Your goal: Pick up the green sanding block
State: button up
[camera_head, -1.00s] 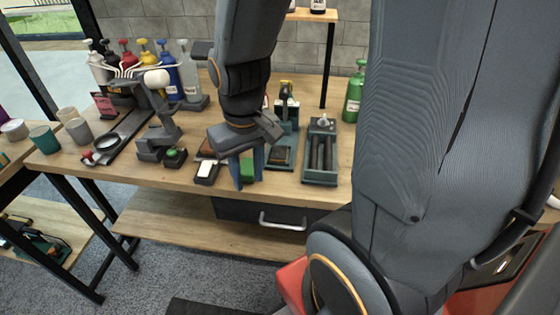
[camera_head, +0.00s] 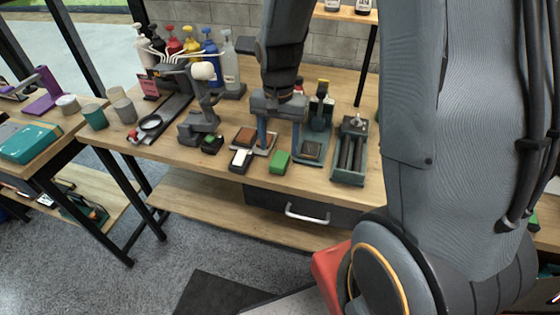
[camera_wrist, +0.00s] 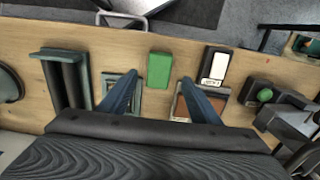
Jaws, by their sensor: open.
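The green sanding block (camera_head: 279,162) lies on the wooden workbench near its front edge, between a white-topped block and a small dark square pad. It also shows in the wrist view (camera_wrist: 159,70), near the middle, beyond and between my fingertips. My gripper (camera_head: 278,144) is open and empty, with its two blue fingers spread above the bench. In the wrist view the fingers (camera_wrist: 160,82) stand on either side of the block's line and do not touch it. The block is fully visible.
A white-topped block (camera_head: 241,159) and a brown block (camera_head: 246,137) lie left of the green block. A tray with dark rollers (camera_head: 350,157) stands to its right. A grey stand (camera_head: 200,125) and several spray bottles are farther left. The bench's front edge is close.

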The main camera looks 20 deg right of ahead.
aim_at(280, 159)
jog(key=shift+d+f+p, duration=0.1)
jog(key=shift+f+p, duration=0.65)
jog(key=shift+f, duration=1.55)
jog(key=c, duration=1.2)
jog(key=shift+r, duration=0.15)
notch_tip(280, 159, up, 10)
jog(key=shift+f+b, duration=0.1)
jog(key=shift+b, duration=0.95)
jog(key=o, duration=0.5)
jog(key=c, duration=0.3)
jog(key=shift+f, duration=0.1)
